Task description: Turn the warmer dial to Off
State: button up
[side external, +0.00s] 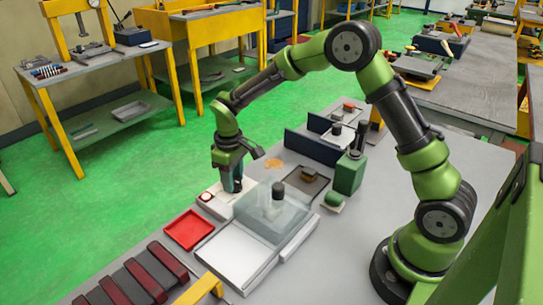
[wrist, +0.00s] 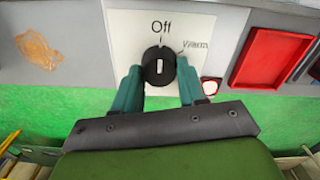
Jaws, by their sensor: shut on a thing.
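The warmer dial (wrist: 159,66) is a round black knob with a white pointer bar on a white panel (wrist: 125,30). The panel carries the labels "Off" above the knob and "Warm" at its upper right. The pointer stands upright in the wrist view, lined up with the "Off" mark. My gripper (wrist: 157,74) has its teal fingers on both sides of the knob and is shut on it. In the side external view my gripper (side external: 232,183) reaches down to the panel and hides the dial.
A round white button with a red surround (wrist: 210,87) sits beside the right finger. A red tray (side external: 188,229) lies left of the panel in the side external view.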

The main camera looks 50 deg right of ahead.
aim_at(237, 183)
jog(key=o, duration=1.1)
jog(key=shift+c, duration=0.2)
notch_tip(237, 183, up, 17)
jog(key=s+d+r+m+t+y, duration=0.1)
jog(key=s+m+t, duration=0.5)
jog(key=s, duration=1.7)
notch_tip(237, 183, up, 2)
jog(key=shift+d+r+m+t+y, duration=0.2)
jog(key=shift+m+t+y, duration=0.2)
jog(key=shift+t+y, duration=0.15)
